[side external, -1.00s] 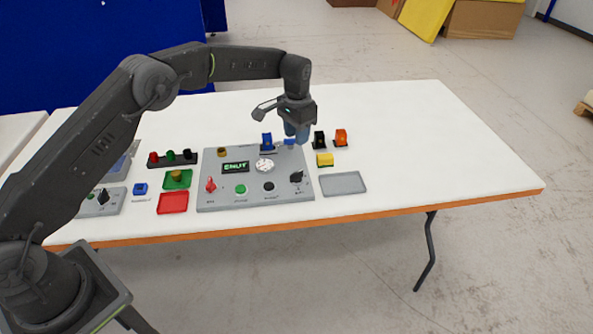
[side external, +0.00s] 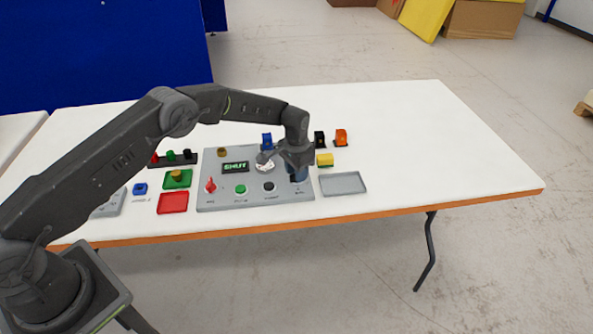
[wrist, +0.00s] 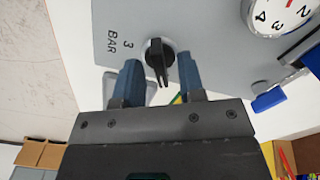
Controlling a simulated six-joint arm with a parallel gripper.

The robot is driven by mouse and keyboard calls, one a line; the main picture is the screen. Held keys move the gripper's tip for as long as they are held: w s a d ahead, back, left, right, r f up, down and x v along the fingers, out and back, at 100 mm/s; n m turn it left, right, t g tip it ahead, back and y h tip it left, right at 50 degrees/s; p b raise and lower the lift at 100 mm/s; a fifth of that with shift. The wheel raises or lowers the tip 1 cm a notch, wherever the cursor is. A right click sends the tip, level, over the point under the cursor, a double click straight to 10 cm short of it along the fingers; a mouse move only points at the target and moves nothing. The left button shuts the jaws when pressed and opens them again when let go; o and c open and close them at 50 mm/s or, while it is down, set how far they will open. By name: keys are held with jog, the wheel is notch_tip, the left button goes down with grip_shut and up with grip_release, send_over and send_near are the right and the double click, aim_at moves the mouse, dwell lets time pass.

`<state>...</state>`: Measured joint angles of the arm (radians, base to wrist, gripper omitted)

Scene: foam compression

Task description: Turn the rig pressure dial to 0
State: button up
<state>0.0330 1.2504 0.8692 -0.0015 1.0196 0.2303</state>
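The pressure dial is a black knob (wrist: 158,62) on the grey rig panel (wrist: 112,22). The print "3 BAR" is beside it in the wrist view. My gripper (wrist: 158,75) is open, with one blue finger on each side of the knob and a visible gap to it. I cannot tell whether the fingertips are at the knob's depth. In the side view my gripper (side external: 298,176) is low over the right end of the panel (side external: 220,195) and hides most of the knob. A white round gauge (side external: 264,165) sits on the panel, and it also shows in the wrist view (wrist: 278,14).
The panel also bears a red knob (side external: 210,186), a green button (side external: 240,189), a black button (side external: 269,186) and a display reading SHUT (side external: 235,167). A grey tray (side external: 343,183) and a yellow block (side external: 325,159) stand right. The table's right side is clear.

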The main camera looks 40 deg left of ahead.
jog(key=shift+c, duration=0.2)
grip_shut()
jog(key=shift+n, duration=0.3)
jog(key=n, duration=1.1)
dwell(0.4)
jog(key=shift+n, duration=0.3)
jog(key=shift+o, duration=0.2)
grip_release()
